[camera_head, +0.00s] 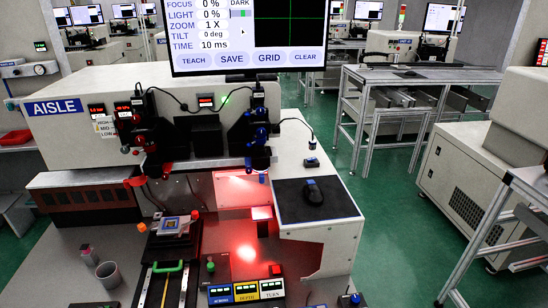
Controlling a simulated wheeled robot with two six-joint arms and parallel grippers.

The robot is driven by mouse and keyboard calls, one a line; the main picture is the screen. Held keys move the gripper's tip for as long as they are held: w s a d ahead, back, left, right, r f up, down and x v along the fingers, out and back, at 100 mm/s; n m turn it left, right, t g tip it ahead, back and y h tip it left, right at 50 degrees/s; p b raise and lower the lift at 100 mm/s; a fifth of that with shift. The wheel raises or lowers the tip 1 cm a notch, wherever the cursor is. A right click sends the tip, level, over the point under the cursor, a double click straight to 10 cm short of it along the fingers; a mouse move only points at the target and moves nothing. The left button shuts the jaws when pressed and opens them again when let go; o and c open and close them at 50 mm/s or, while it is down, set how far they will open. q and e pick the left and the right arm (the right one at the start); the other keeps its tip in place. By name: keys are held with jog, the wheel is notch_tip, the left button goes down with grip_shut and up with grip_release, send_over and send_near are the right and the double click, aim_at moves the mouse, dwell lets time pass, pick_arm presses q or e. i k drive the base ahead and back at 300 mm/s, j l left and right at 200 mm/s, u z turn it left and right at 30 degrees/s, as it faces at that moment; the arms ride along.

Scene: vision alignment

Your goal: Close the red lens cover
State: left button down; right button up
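A small red flap (136,181), which looks like the red lens cover, sticks out at the lower left of the left black optical unit (138,122) on the machine. A thin red part (168,170) hangs just to its right. Both are small, and I cannot tell exactly how the cover sits over the lens. A matching blue part (248,164) hangs under the right optical unit (255,125). Neither of my grippers shows in the head view.
A monitor (250,35) hangs above the machine. Below are a stage with a chip (170,227), a green handle (167,267), a grey cup (108,274) and labelled control boxes (245,291). Red light falls on the tabletop. A mouse (312,191) lies on a black pad at right.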

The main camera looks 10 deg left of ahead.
aim_at(138, 180)
jog(key=j+u, duration=0.15)
jog(key=j, duration=0.3)
jog(key=j+u, duration=0.1)
jog(key=j, duration=0.4)
jog(key=i+j+u, duration=0.15)
jog(key=j, duration=0.3)
jog(key=j+u, duration=0.15)
jog(key=j, duration=0.3)
jog(key=k+j+z, duration=0.25)
jog(key=k+z, duration=0.3)
jog(key=i+j, duration=0.05)
